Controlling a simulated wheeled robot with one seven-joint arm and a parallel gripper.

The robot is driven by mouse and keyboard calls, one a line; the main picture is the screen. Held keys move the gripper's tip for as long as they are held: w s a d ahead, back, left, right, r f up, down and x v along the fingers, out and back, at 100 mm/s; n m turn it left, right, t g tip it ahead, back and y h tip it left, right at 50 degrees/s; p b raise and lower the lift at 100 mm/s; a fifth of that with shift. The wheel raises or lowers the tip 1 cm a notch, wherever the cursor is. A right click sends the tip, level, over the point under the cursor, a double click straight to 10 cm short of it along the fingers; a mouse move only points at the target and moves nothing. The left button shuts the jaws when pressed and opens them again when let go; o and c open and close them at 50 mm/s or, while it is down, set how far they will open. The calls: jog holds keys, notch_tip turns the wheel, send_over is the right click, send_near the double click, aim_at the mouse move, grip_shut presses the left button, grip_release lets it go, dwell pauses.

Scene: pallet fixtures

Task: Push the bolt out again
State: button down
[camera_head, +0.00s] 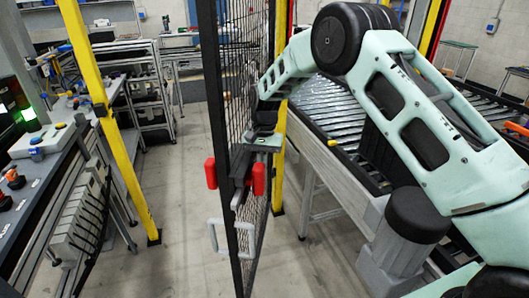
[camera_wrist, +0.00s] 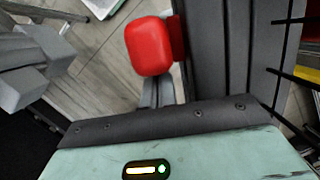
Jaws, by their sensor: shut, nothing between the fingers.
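The bolt's red handle (camera_wrist: 150,45) shows large in the wrist view, beside a dark grey upright part of the gate. In the head view, one red grip (camera_head: 258,178) is on the right side of the mesh gate (camera_head: 245,90) and another (camera_head: 210,172) is on its left. My gripper (camera_head: 262,142) is at the gate's edge, just above the right red grip. In the wrist view my narrow grey fingers (camera_wrist: 160,90) are shut and empty, with their tips by the red handle. I cannot tell whether they touch it. The bolt's bar is mostly hidden.
A pale pull handle (camera_head: 232,237) is low on the gate. A roller conveyor (camera_head: 335,115) lies to the right, below my arm. Yellow posts (camera_head: 120,130) and a workbench (camera_head: 45,150) stand at left. The floor (camera_head: 185,215) left of the gate is clear.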

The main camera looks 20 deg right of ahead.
jog(key=b+v, duration=0.4)
jog(key=v, duration=1.3)
jog(key=s+d+f+n+t, duration=0.2)
jog(key=s+d+f, duration=0.15)
jog(key=s, duration=0.65)
jog(key=s+d+f+n+t+h, duration=0.15)
jog(key=s+d, duration=0.25)
jog(key=s, duration=0.6)
jog(key=s+d+f+n+t, duration=0.2)
jog(key=s+d+f, duration=0.15)
jog(key=s, duration=0.65)
jog(key=s+a+f+n+g+b, duration=0.1)
jog(key=s+a+n, duration=0.3)
jog(key=a, duration=0.5)
jog(key=s+a+f+n+g+b, duration=0.2)
jog(key=s+a+n+b, duration=0.2)
jog(key=s+a, duration=0.5)
jog(key=shift+a+y+b, duration=0.3)
jog(key=shift+y, duration=0.05)
